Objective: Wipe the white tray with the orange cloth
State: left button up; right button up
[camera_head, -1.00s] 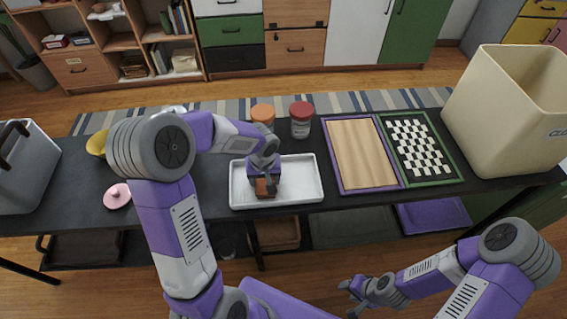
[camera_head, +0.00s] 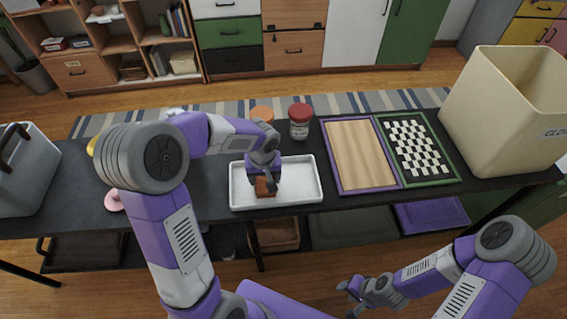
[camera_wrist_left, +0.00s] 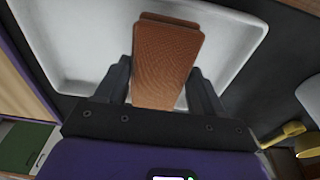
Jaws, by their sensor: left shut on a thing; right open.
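The white tray (camera_head: 300,188) lies on the black table in front of me. The orange cloth (camera_head: 264,187), folded into a small block, is in the left part of the tray. My left gripper (camera_head: 265,180) points down over the tray and is shut on the cloth. In the left wrist view the cloth (camera_wrist_left: 168,60) is between the two dark fingers, with the white tray floor (camera_wrist_left: 90,40) behind it. I cannot tell whether the cloth presses on the floor. My right gripper (camera_head: 356,294) is open and empty, low in front of the table.
Two jars, one orange-lidded (camera_head: 262,114) and one red-lidded (camera_head: 300,120), stand behind the tray. A wooden board (camera_head: 358,155) and a checkered board (camera_head: 417,148) lie to its right. A beige bin (camera_head: 505,120) is at the right end, a grey container (camera_head: 28,170) at the left.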

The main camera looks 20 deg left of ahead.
pick_arm(q)
jog(key=shift+r+p, duration=1.35)
jog(key=shift+r, duration=0.85)
